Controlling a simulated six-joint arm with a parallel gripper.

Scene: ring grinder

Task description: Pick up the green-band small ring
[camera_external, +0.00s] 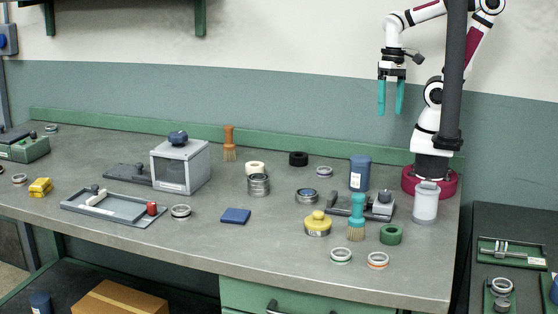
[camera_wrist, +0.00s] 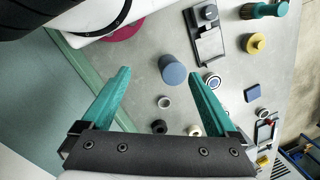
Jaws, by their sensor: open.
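The green-band small ring (camera_external: 341,256) lies flat near the front edge of the bench, a low silver ring with a green stripe. I cannot make it out in the wrist view. My gripper (camera_external: 391,99) is high above the back right of the bench, far from the ring, with its two teal fingers apart and pointing down. In the wrist view my gripper (camera_wrist: 160,74) is open, with nothing between the fingers.
An orange-band ring (camera_external: 377,260) lies just right of the green-band ring. A blue cylinder (camera_external: 360,172) stands below my gripper. Bench front left of the ring is clear.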

